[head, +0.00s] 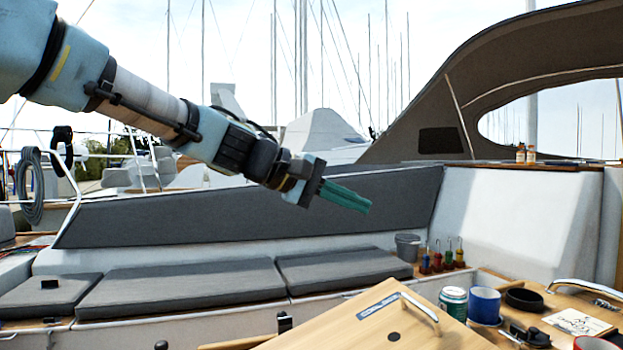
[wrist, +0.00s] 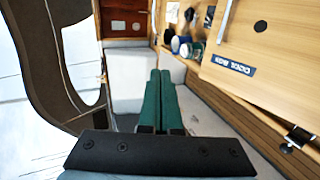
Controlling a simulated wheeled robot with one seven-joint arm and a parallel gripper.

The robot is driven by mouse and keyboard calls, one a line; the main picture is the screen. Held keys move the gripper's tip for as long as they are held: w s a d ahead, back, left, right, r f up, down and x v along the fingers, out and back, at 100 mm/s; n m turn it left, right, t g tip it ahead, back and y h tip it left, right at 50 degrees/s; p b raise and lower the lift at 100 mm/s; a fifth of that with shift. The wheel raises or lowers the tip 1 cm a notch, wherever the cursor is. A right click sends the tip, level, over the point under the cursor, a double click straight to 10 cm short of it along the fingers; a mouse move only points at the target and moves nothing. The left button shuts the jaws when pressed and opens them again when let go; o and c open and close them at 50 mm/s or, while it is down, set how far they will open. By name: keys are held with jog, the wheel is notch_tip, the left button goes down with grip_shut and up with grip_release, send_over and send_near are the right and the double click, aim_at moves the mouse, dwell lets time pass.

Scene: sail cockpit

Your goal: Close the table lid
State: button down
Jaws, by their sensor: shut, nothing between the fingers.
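The table lid (head: 365,328) is a light wooden panel with a blue label, a dark round spot and a metal bar handle (head: 422,312). It is at the bottom of the head view and appears raised at a slant; its lower part is cut off. It also shows at the upper right of the wrist view (wrist: 268,38). My gripper (head: 368,208) has green fingers, shut and empty. It is in the air above and left of the lid, apart from it. In the wrist view the fingers (wrist: 160,74) lie side by side, left of the lid.
A green can (head: 453,302), a blue mug (head: 484,305) and a black bowl (head: 524,299) stand on the table right of the lid. Grey cushioned benches (head: 180,288) run behind. A grey bucket (head: 407,247) and several coloured bottles stand near the bench's right end. The air around my gripper is clear.

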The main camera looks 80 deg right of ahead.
jog(key=t+y, duration=0.1)
send_over(392, 305)
notch_tip(392, 305, down, 9)
jog(key=shift+t+y, duration=0.3)
jog(key=shift+t, duration=0.4)
jog(key=shift+s+d+f+p, duration=0.15)
jog(key=shift+s+d+f, duration=0.55)
jog(key=shift+f, duration=2)
jog(key=shift+s+d+f+p, duration=0.1)
jog(key=shift+s+d+f, duration=0.3)
jog(key=shift+s+f, duration=1.45)
jog(key=shift+s+d+f+p, duration=0.15)
jog(key=shift+d+f, duration=0.4)
jog(key=shift+f, duration=2.95)
jog(key=shift+w, duration=0.15)
jog(key=b+v, duration=0.3)
jog(key=v, duration=0.7)
jog(key=shift+w+a+r+b, duration=0.1)
jog(key=shift+w+r+b, duration=0.15)
jog(key=shift+b, duration=0.1)
